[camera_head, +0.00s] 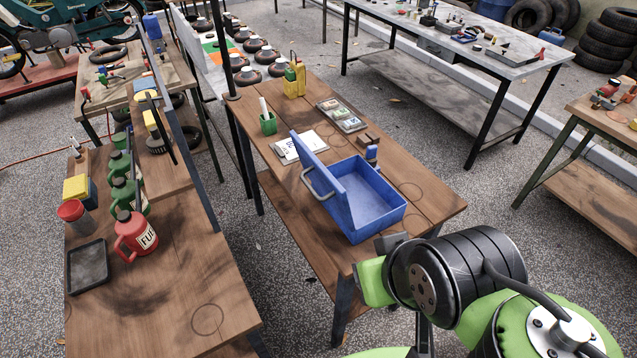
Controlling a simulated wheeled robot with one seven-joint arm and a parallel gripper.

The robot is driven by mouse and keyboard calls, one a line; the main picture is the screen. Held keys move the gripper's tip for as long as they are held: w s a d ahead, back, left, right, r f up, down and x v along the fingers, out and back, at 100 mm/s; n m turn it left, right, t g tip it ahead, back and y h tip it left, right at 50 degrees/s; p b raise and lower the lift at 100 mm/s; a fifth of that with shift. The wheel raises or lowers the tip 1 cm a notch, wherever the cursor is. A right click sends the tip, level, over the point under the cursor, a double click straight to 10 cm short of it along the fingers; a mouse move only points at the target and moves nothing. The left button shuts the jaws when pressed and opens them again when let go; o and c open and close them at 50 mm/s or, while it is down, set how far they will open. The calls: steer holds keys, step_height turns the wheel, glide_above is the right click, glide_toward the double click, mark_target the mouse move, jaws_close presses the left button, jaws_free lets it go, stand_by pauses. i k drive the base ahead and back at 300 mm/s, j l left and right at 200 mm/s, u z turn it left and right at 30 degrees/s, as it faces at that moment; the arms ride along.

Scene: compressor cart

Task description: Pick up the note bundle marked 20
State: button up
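A shallow grey tray (352,128) lies on the middle wooden table, behind the open blue box. Several small pale bundles (341,114) sit in it in a row and look like the note bundles. Their markings are too small to read, so I cannot tell which one is marked 20. Links of my arm fill the lower right, in front of the near end of this table. I cannot make out my gripper's fingers in this view. Nothing touches the bundles except the tray they sit in.
The blue box (375,205) stands with its lid up on the left. The near right table surface (430,195) is clear.

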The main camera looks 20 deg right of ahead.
mark_target(342, 113)
steer(key=k+l+u, duration=0.1)
steer(key=l, duration=0.25)
steer(key=l+u, duration=0.1)
steer(key=l, duration=0.25)
steer(key=k+l+u, duration=0.1)
steer(key=l, duration=0.2)
steer(key=l+u, duration=0.2)
steer(key=l, duration=0.4)
steer(key=l+u, duration=0.15)
steer(key=l, duration=0.5)
steer(key=l+u, duration=0.2)
steer(key=l, duration=0.4)
steer(key=k+l+u, duration=0.15)
steer(key=l, duration=0.4)
steer(key=i+l+u, duration=0.1)
steer(key=l, duration=0.25)
steer(key=i+l+u, duration=0.15)
steer(key=l, duration=0.2)
steer(key=i+l+u, duration=0.1)
steer(key=l, duration=0.3)
steer(key=i+l+u, duration=0.15)
steer(key=l, duration=0.2)
steer(key=i, duration=0.05)
